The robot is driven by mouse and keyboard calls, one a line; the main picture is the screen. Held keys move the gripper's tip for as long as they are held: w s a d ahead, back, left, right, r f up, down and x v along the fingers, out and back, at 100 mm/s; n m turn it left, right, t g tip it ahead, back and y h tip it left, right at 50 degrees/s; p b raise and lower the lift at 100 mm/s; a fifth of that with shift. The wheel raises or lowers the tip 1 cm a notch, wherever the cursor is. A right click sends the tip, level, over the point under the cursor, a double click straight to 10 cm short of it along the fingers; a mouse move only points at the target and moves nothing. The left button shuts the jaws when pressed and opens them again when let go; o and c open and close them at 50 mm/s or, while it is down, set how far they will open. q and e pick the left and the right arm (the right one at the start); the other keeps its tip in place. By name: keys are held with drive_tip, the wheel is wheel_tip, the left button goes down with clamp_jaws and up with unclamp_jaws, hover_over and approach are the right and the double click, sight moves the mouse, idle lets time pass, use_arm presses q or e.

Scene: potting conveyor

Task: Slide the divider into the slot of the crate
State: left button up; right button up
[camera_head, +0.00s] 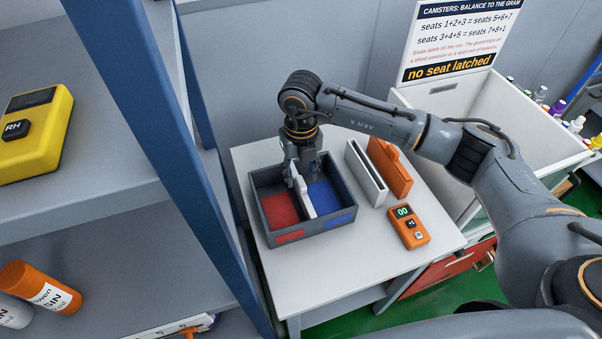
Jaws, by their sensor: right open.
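The dark grey crate (330,231) stands on the white table, with a red floor on its left side and a blue floor on its right. The white divider (303,196) is inside the crate, standing between the red and blue halves. I cannot tell whether its edges sit fully in the slot. My right gripper (294,178) points down over the crate at the divider's far upper end. Its jaws are open, and a finger hides part of the divider. My left gripper is not in view.
A white slotted holder (367,173), an orange case (390,167) and an orange handheld device (408,227) are on the white table (345,262) right of the crate. A blue shelf post (165,150) rises at left. A white bin (480,125) stands behind right.

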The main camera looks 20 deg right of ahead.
wheel_tip(320, 180, up, 11)
drive_tip(key=shift+r, duration=0.2)
